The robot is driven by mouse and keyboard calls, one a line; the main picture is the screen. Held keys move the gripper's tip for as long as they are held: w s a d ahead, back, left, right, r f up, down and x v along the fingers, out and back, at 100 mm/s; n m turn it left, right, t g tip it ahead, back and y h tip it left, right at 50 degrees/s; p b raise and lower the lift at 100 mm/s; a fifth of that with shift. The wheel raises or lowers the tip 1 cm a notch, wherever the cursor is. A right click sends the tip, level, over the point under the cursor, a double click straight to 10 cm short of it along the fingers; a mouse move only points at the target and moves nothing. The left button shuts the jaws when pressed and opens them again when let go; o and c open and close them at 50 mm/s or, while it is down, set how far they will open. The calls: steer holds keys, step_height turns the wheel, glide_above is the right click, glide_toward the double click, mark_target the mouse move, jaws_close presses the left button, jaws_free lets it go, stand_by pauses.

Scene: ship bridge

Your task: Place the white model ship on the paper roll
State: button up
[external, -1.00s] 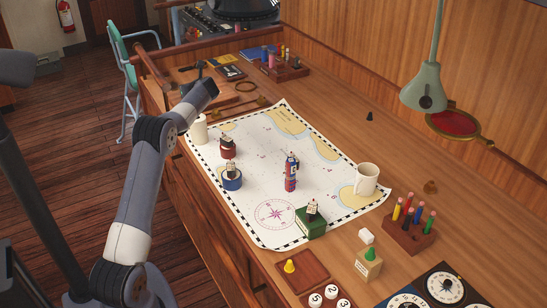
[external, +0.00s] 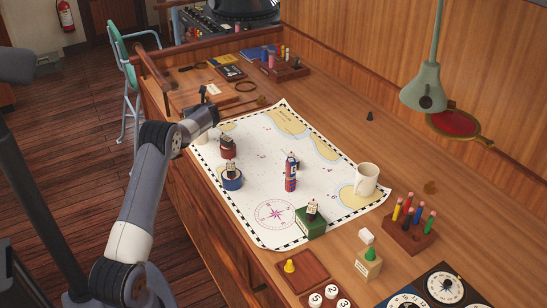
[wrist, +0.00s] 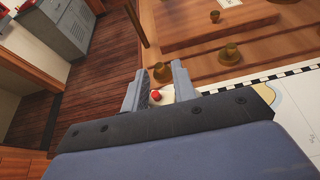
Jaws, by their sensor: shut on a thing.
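My gripper (external: 190,129) is at the chart's far left corner, just over the upright white paper roll (external: 203,139), whose top it hides in the external view. In the wrist view my gripper (wrist: 157,92) is shut on a small cream-white thing with a red part on top, which I take to be the white model ship (wrist: 157,96). Most of the ship is hidden between the fingers. I cannot tell whether it touches the roll.
A red pot (external: 228,146) and a blue tin (external: 232,181) stand on the chart (external: 262,160) close to my arm. The chart's middle is clear.

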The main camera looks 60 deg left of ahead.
steer(key=shift+f, duration=0.2)
steer(key=o, duration=1)
steer(key=shift+r, duration=0.2)
steer(key=b+v, duration=0.3)
steer(key=v, duration=0.9)
